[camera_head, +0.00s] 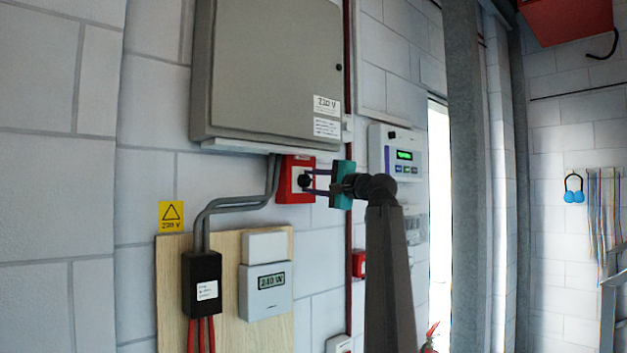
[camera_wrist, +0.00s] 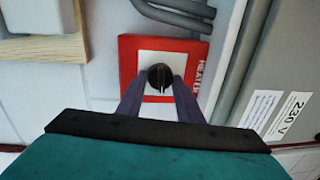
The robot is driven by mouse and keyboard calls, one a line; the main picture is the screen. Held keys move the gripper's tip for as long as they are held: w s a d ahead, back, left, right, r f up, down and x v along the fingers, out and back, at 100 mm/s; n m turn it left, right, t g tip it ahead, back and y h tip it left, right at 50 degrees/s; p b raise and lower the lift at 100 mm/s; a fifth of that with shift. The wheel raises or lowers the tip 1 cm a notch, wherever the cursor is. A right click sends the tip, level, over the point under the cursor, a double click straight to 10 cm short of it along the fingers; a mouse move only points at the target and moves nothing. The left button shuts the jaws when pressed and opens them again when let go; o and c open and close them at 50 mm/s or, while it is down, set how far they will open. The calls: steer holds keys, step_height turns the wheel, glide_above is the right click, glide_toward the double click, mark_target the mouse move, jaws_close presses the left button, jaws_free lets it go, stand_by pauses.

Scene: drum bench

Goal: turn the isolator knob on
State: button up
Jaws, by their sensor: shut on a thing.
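The isolator is a red box (camera_head: 297,168) with a pale face plate and a black round knob (camera_head: 304,181), on the wall below the grey cabinet. In the wrist view the knob (camera_wrist: 160,77) sits at the middle of the red-framed plate (camera_wrist: 127,68), which has a "HEATER" label. My gripper (camera_head: 310,182), teal with dark purple fingers, reaches in from the right and is shut on the knob. In the wrist view its fingertips (camera_wrist: 160,83) lie on either side of the knob. A slot or ridge on the knob looks about upright in that view.
The grey cabinet (camera_head: 265,70) hangs just above the isolator. Grey conduits (camera_head: 225,204) bend down on its left to a black box (camera_head: 202,280). A wooden board (camera_head: 171,290) with a meter (camera_head: 266,291) is below. A panel with a green display (camera_head: 403,155) is to the right.

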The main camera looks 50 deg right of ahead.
steer(key=shift+m+p, duration=0.3)
steer(key=shift+m, duration=0.6)
steer(key=o, duration=1.1)
steer(key=shift+s, duration=0.15)
steer(key=shift+s+f, duration=0.1)
steer(key=shift+s, duration=0.1)
steer(key=s+b, duration=0.1)
steer(key=s, duration=0.3)
steer(key=s+b, duration=0.2)
steer(key=s, duration=0.2)
steer(key=s+a+f+b, duration=0.1)
steer(key=s+b, duration=0.1)
steer(key=s, duration=0.3)
